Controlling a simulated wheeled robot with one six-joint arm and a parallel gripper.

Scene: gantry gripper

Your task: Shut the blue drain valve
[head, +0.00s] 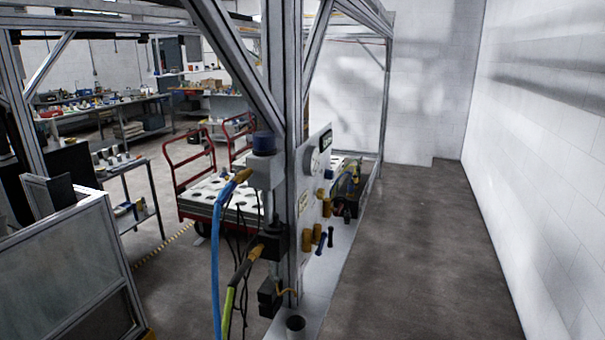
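A small blue lever handle (321,244), which looks like the blue drain valve, is low on a white upright panel (322,170) in the middle of the head view. I see the panel at a steep angle, and the handle is too small to tell whether the valve is open or shut. A black handle (330,236) is just right of the blue one. Brass-coloured fittings (307,240) are beside them on the panel. My gripper is not in view.
A metal post (280,90) stands just left of the panel, with a blue hose (216,250) and cables hanging beside it. A red cart (185,165) and workbenches are behind. The grey floor (430,250) between panel and white right wall (540,150) is clear.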

